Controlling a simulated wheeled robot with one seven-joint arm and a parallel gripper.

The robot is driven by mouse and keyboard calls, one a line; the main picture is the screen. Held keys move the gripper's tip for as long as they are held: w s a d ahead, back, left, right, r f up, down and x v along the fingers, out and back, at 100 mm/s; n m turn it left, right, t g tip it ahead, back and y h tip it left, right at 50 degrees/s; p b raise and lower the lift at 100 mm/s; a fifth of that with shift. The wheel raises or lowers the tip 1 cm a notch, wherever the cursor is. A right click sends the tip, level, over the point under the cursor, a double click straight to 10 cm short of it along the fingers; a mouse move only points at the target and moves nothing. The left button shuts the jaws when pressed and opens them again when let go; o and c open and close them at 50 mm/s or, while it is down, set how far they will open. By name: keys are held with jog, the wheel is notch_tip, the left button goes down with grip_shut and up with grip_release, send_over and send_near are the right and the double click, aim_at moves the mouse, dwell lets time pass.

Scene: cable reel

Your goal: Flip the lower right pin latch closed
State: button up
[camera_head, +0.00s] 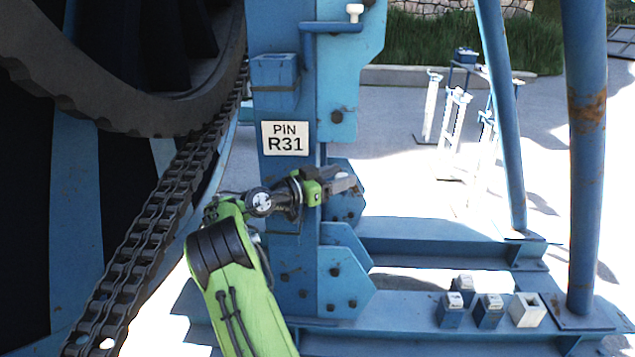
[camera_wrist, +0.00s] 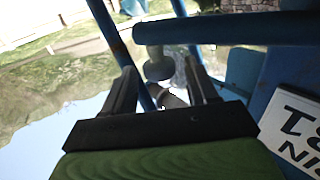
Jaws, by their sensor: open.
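The pin latch shows as a blue horizontal bar (camera_head: 332,27) with a pale knob (camera_head: 355,12) standing up at its right end. It is at the top of the blue post, above the "PIN R31" sign (camera_head: 285,138). My gripper (camera_head: 346,184) is in front of the post, well below the bar and sign in the head view. In the wrist view, which is turned upside down, my gripper (camera_wrist: 161,78) is open and empty. How far the knob is from the fingers is unclear.
A large dark reel wheel with a chain (camera_head: 150,215) fills the left side. Bolted blue plates (camera_head: 342,275) and base beams (camera_head: 440,245) lie below my gripper. Blue slanted posts (camera_head: 585,150) stand at the right. Several small blocks (camera_head: 489,310) sit on the front beam.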

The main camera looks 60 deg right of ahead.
jog(key=v, duration=1.4)
jog(key=shift+a, duration=0.2)
jog(key=shift+w, duration=0.1)
